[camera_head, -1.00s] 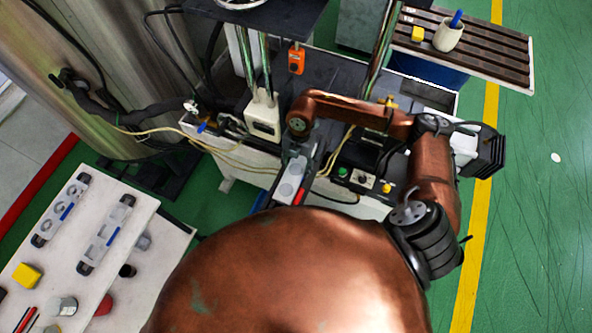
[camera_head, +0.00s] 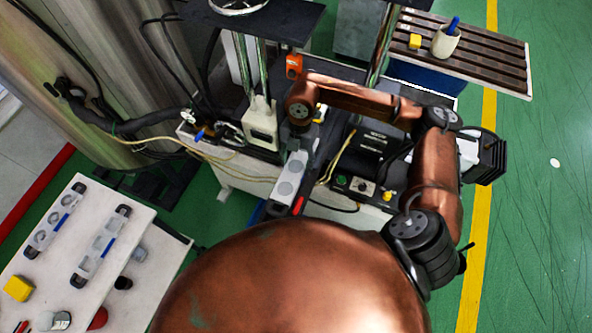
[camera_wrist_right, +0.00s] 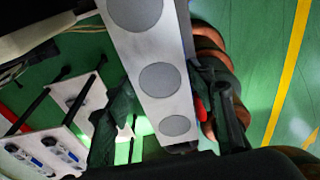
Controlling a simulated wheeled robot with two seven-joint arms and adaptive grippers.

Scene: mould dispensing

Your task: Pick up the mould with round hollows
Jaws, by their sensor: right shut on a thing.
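A long pale mould with grey round hollows (camera_head: 289,180) hangs near the front of the machine in the head view. My right gripper (camera_wrist_right: 163,112) is shut on it, a dark finger on each side, in the wrist view. The mould (camera_wrist_right: 160,79) fills the upper middle of that view, with 3 round hollows showing. In the head view the arm partly hides the gripper. Another mould with round hollows (camera_head: 54,223) lies on the white table at left, beside a mould with differently shaped hollows (camera_head: 99,246). My left gripper is not in view.
The white table (camera_head: 130,210) at lower left also bears a yellow block (camera_head: 18,288) and small containers. The machine (camera_head: 262,127), with cables and a button box (camera_head: 360,185), stands beyond the held mould. A slatted bench (camera_head: 490,58) is at upper right. Green floor is clear at right.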

